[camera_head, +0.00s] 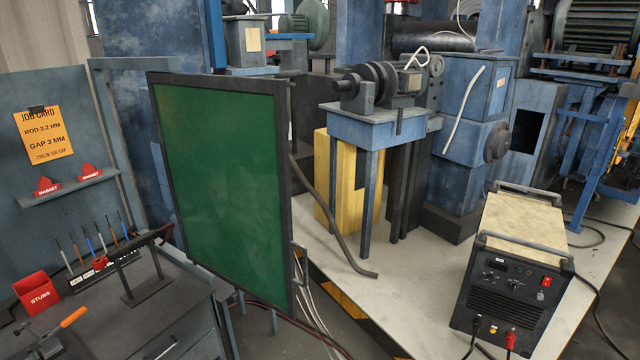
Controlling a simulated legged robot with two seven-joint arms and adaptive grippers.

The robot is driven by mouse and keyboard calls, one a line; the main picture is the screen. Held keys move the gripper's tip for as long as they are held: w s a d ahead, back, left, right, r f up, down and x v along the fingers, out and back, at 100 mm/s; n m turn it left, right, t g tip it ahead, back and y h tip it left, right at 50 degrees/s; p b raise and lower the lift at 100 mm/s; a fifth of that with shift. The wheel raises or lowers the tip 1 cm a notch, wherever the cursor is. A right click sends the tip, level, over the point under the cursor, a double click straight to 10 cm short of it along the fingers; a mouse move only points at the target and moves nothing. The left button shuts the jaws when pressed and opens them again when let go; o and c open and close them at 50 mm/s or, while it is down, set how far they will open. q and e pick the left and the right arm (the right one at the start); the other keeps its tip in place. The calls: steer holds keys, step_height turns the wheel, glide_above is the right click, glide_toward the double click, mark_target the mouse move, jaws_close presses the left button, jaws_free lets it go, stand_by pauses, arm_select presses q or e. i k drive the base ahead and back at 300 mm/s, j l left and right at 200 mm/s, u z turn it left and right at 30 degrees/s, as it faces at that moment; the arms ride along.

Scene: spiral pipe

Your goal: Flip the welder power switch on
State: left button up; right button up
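The welder (513,268) stands on a pale platform at the lower right. It has a beige top, a dark front panel and carrying bars at its upper edges. A small red power switch (545,282) sits at the upper right of its front panel; its position is too small to tell. Dials and a small display are left of the switch. A black plug and a red plug are at the bottom of the panel. Neither of my grippers is in view.
A green welding screen (222,190) in a dark frame stands left of centre. A workbench (150,315) at the lower left holds a red stubs bin (37,292) and a rack of rods. A blue machine table (378,125) stands behind. Cables lie around the welder. The platform (425,305) left of the welder is mostly clear.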

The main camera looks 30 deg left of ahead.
mark_target(546, 282)
steer(key=i+l+z, duration=0.15)
steer(key=i+l, duration=1.2)
steer(key=l, duration=0.1)
